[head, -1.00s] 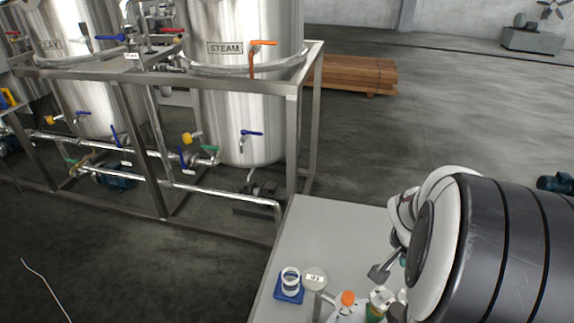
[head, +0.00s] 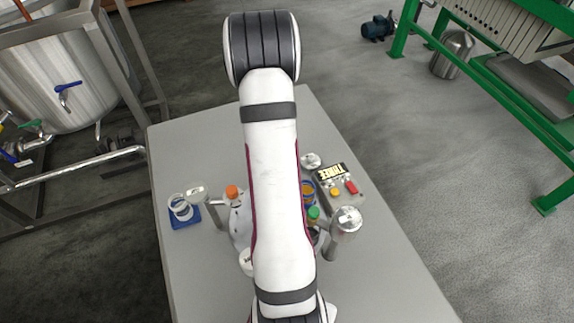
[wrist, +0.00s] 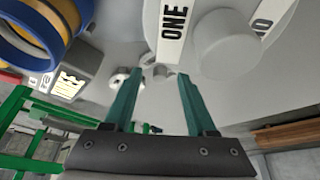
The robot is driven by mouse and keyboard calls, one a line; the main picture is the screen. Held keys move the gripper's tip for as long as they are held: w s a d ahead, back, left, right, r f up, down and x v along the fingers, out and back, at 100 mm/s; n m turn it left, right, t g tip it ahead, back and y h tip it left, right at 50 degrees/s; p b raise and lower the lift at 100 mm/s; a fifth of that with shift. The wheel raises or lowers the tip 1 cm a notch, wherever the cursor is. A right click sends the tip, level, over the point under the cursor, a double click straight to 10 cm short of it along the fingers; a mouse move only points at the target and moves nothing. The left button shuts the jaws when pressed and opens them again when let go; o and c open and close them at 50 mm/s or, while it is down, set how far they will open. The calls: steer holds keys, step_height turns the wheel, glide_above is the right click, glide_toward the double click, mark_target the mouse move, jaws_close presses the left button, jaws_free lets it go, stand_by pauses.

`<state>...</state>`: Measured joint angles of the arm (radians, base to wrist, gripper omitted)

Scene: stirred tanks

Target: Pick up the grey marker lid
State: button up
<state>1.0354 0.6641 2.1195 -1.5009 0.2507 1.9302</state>
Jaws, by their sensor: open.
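My gripper (wrist: 159,72) shows in the wrist view with its two green fingers apart and nothing between them. A large pale grey disc (wrist: 205,75) with a "ONE" label and a short grey round knob (wrist: 226,44) lies beyond the fingertips at the top. I cannot tell if it is the marker lid. In the head view a small grey round-topped piece (head: 196,192) stands left of the orange-capped bottle (head: 232,192). Another grey round top (head: 347,219) is right of my arm. My arm hides the gripper and the table's middle in the head view.
A blue square stand with white rings (head: 181,209) is at the left of the grey table (head: 400,285). A box labelled "THREE" (head: 334,174) has yellow and red buttons. A green-capped bottle (head: 314,213) stands close right of my arm. The table's front right is clear.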

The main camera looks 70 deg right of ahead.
jaws_close()
stand_by(0.4)
steer(key=shift+d+r, duration=0.1)
steer(key=shift+r, duration=0.5)
step_height(320, 180, up, 9)
steer(key=s+a+r+m+g+y, duration=0.2)
steer(key=s+a+r+m, duration=0.3)
steer(key=m, duration=0.6)
steer(key=s+a+g, duration=0.1)
steer(key=s+a, duration=0.1)
steer(key=shift+s+a+r+g, duration=0.2)
steer(key=shift+s+a+g, duration=0.1)
steer(key=shift+s+a, duration=0.1)
